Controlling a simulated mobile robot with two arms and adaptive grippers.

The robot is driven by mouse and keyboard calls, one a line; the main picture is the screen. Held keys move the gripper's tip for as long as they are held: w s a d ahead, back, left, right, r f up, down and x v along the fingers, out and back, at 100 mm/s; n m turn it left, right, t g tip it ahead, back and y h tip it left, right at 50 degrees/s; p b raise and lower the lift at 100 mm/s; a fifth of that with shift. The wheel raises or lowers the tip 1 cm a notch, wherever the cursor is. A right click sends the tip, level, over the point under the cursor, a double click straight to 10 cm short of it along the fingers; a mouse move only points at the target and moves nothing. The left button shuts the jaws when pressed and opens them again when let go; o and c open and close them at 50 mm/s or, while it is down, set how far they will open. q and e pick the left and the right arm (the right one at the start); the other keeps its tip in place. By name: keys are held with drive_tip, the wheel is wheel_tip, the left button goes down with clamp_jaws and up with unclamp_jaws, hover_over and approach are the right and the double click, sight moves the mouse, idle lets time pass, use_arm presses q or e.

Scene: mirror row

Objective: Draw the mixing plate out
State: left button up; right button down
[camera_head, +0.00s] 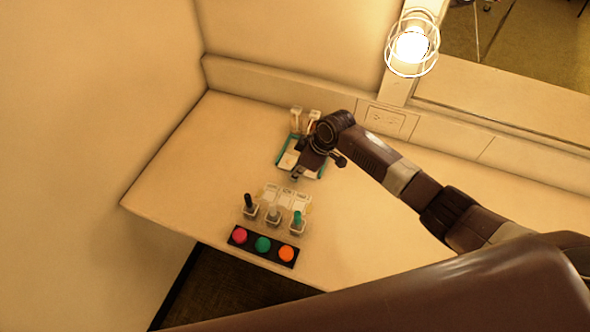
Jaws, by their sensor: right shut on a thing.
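A teal-rimmed holder (281,150) stands near the back of the counter, with a pale flat piece that looks like the mixing plate (287,161) in it. My right gripper (298,174) reaches down over the holder from the right. It is shut on what seems to be the mixing plate's near edge; the jaws and wrist hide much of the contact. I cannot tell how far the plate is in the holder. My left gripper is not in view.
Nearer the front edge are a clear rack with several slim tools (273,214), pale labelled cards (286,195) and a black strip with pink, green and orange pots (263,245). Upright pale items (296,117) stand behind the holder. A caged lamp (411,45) hangs beside the mirror. The counter's left is clear.

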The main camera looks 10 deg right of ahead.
drive_tip(key=shift+s+a, duration=0.15)
drive_tip(key=shift+a, duration=0.15)
drive_tip(key=shift+d+f, duration=0.1)
drive_tip(key=shift+d, duration=0.1)
drive_tip(key=c, duration=2)
unclamp_jaws()
drive_tip(key=shift+w+d, duration=0.15)
drive_tip(key=shift+w, duration=0.15)
drive_tip(key=shift+d+r, duration=0.1)
drive_tip(key=shift+r, duration=0.15)
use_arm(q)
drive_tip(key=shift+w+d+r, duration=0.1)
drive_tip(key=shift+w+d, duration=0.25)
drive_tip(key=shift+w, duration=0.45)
use_arm(e)
drive_tip(key=v, duration=1.1)
drive_tip(key=shift+r, duration=0.2)
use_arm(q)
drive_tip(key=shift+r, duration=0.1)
use_arm(e)
drive_tip(key=shift+r, duration=0.1)
